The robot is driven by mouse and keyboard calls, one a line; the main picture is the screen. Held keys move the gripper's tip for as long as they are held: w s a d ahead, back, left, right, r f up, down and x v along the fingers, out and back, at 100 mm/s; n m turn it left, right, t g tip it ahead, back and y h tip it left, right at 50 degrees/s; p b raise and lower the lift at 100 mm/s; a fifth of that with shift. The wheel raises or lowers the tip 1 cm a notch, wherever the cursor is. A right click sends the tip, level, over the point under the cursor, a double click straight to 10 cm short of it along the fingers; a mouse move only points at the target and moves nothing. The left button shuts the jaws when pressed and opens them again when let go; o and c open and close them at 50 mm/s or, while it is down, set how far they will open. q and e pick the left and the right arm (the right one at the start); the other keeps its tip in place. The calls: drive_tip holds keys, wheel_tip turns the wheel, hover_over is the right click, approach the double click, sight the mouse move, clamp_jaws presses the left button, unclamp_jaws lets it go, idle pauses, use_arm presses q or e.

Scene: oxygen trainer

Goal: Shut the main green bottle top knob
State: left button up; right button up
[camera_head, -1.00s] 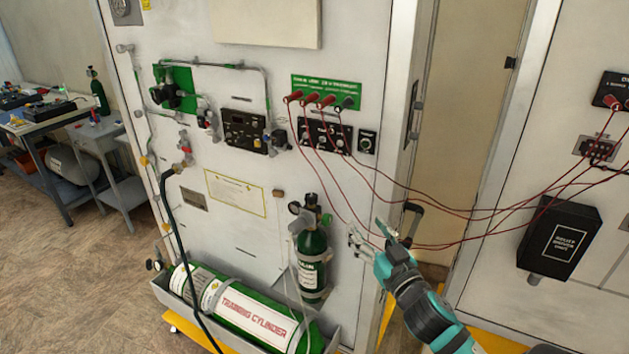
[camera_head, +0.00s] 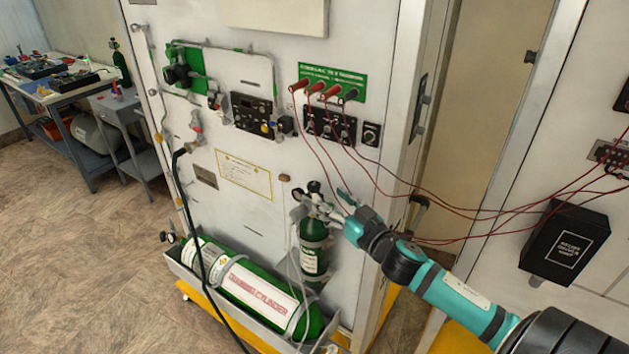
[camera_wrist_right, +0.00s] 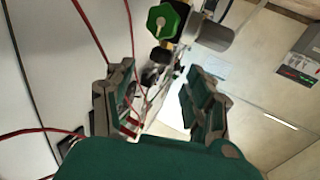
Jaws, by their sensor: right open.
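The small green bottle (camera_head: 314,250) stands upright in a holder against the white panel. Its valve top has a dark knob (camera_head: 313,187) in the head view. In the wrist view, a green faceted knob (camera_wrist_right: 163,20) sits at the top centre on a brass-coloured fitting, beyond my fingertips. My right gripper (camera_head: 335,204) is just right of the bottle's valve, and its fingers partly cover the valve area. In the wrist view the right gripper (camera_wrist_right: 160,92) has its fingers apart with nothing between them. Contact with the valve cannot be told. My left gripper is out of view.
The large training cylinder (camera_head: 256,291) lies in a tray below. Red cables (camera_head: 385,180) hang across the panel above my right arm. A dark hose (camera_head: 181,190) runs down at left. A black box (camera_head: 565,244) is on the right panel. Open floor lies at left.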

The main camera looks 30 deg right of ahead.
sight(318, 188)
drive_tip(key=w+p, duration=0.1)
drive_tip(key=w, duration=0.4)
drive_tip(key=shift+w+a+r, duration=0.1)
drive_tip(key=shift+w+r, duration=0.05)
drive_tip(key=shift+w, duration=0.25)
drive_tip(key=shift+w+p, duration=0.35)
drive_tip(key=shift+w, duration=0.4)
clamp_jaws()
drive_tip(key=shift+a+h, duration=0.1)
drive_tip(key=shift+h, duration=0.3)
